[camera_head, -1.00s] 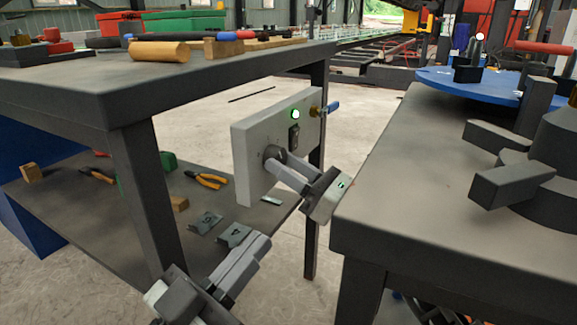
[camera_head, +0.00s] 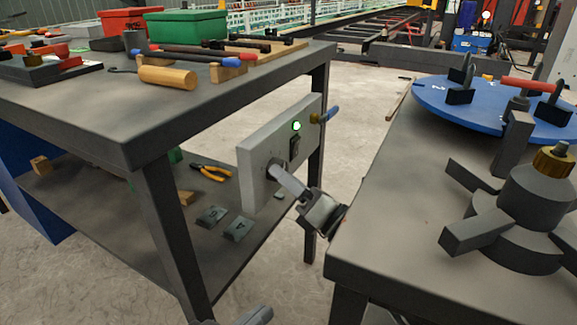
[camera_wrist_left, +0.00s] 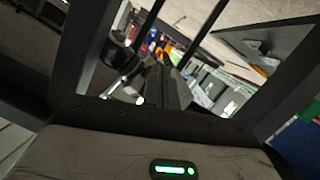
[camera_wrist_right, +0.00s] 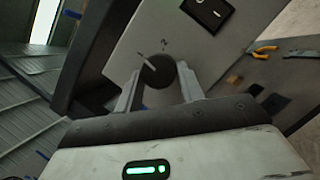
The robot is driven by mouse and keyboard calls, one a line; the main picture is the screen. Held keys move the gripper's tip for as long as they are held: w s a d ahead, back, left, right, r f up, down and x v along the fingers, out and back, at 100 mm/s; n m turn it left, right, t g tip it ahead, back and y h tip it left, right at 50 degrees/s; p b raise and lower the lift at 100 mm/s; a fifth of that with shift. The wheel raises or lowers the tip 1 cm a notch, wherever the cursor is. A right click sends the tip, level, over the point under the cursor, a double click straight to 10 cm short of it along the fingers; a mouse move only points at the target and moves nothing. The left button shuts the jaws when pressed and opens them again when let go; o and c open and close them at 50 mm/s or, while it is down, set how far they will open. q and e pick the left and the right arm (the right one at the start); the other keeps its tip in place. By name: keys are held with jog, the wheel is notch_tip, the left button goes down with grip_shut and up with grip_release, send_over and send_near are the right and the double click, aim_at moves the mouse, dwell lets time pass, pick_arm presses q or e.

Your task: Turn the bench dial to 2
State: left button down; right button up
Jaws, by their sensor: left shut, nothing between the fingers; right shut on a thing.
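The bench dial is a dark round knob (camera_wrist_right: 161,72) on the grey control panel (camera_head: 254,165) at the bench's end. In the right wrist view, a white pointer line on the knob slants to the upper left. My left gripper (camera_head: 258,317) is shut and empty, low at the bottom edge, mostly out of the picture.
The panel also carries a green lamp (camera_head: 296,126) and a black rocker switch (camera_head: 294,147). The tool bench (camera_head: 140,110) is on the left, with pliers (camera_head: 211,172) on its lower shelf. A dark table (camera_head: 375,220) with a blue turntable (camera_head: 440,105) stands close on the right.

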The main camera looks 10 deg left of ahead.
jog(key=shift+m, duration=0.5)
jog(key=o, duration=1)
jog(key=shift+c, duration=0.2)
jog(key=p+v, duration=0.1)
jog(key=v, duration=1.5)
jog(key=shift+s+a, duration=0.1)
